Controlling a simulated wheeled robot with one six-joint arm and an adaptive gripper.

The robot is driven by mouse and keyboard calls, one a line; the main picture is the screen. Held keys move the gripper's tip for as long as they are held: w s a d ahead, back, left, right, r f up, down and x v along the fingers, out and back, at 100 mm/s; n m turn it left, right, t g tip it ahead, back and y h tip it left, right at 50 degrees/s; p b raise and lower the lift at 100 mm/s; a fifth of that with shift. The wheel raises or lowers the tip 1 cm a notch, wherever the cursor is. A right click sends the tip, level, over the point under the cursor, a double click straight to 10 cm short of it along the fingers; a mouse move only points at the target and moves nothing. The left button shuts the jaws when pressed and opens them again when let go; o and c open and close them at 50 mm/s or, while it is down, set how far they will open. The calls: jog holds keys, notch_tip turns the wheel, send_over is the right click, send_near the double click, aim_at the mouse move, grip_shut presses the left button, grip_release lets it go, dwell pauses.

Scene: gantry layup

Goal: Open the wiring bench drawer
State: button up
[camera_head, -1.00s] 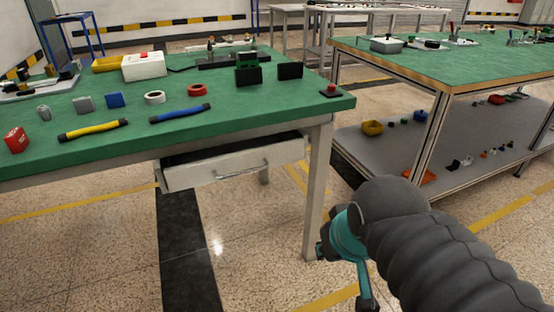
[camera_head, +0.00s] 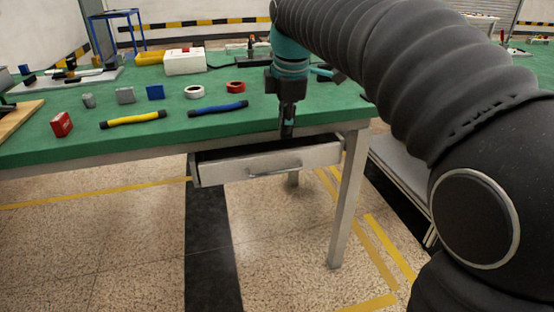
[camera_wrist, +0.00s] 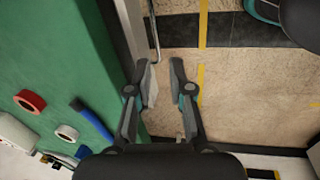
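The wiring bench drawer (camera_head: 222,172) sits under the green-topped wiring bench (camera_head: 60,155). Its pale front stands a little out, with a dark gap above it. A bar handle (camera_head: 275,170) runs across the front. My gripper (camera_head: 287,133) points down over the bench's front edge, above the drawer and its handle. In the wrist view my gripper (camera_wrist: 164,66) is open, with floor showing between the fingers. There the handle (camera_wrist: 155,42) lies just beyond the fingertips, apparently untouched, and the drawer front (camera_wrist: 133,20) runs beside it.
On the bench are a yellow-handled tool (camera_head: 133,119), a blue-handled tool (camera_head: 218,108), a red roll (camera_head: 236,87), a white roll (camera_head: 195,92), small boxes and a white case (camera_head: 185,62). A bench leg (camera_head: 348,200) stands right of the drawer. The floor before it is clear.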

jog(key=w+a+n, duration=0.1)
jog(key=b, duration=0.2)
send_near(276, 171)
jog(key=f, duration=0.2)
jog(key=w+f, duration=0.1)
jog(key=f, duration=0.5)
jog(key=shift+w+a, duration=0.15)
jog(key=shift+w, duration=0.2)
jog(key=shift+r, duration=0.1)
grip_shut()
